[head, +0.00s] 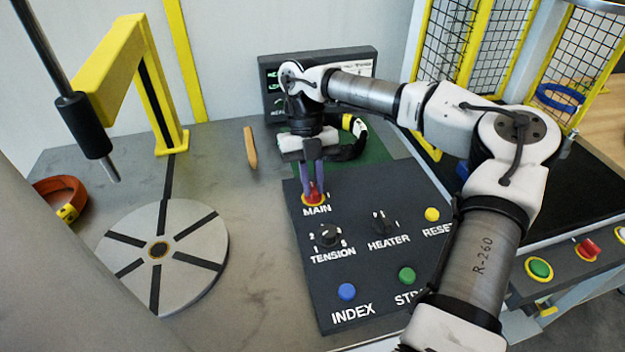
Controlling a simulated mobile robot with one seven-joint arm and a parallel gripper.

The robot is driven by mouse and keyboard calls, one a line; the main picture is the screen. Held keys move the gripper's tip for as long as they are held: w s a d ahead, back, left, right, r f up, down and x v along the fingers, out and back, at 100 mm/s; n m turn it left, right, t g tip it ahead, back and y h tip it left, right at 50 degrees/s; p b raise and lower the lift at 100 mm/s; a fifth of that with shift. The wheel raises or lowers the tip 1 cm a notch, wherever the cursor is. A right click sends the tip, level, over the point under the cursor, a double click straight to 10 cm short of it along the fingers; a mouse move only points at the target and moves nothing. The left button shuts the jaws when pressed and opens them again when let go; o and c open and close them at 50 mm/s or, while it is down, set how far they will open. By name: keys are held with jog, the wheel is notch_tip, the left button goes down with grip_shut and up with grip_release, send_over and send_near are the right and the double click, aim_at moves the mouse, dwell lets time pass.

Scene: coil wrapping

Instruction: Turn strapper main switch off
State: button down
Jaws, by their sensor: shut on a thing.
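The control panel (345,260) is a dark slab on the grey bench, with white labels. At its top left is the MAIN switch (313,197), a red knob on a yellow ring. My gripper (313,185) points down over it, its two purplish fingers on either side of the red knob. The fingers are shut on the knob and hide part of it. Which way the knob is turned cannot be told.
The TENSION knob (328,236), HEATER knob (383,222), yellow RESET button (432,214), blue INDEX button (347,291) and a green button (407,275) sit close by. A round turntable (190,235) and yellow frame (165,120) stand left. A monitor (270,100) stands behind.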

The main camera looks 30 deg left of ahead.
jog(key=c, duration=1.4)
grip_release()
jog(key=shift+c, duration=0.2)
jog(key=b+v, duration=0.1)
jog(key=v, duration=1.3)
jog(key=shift+s+f, duration=0.1)
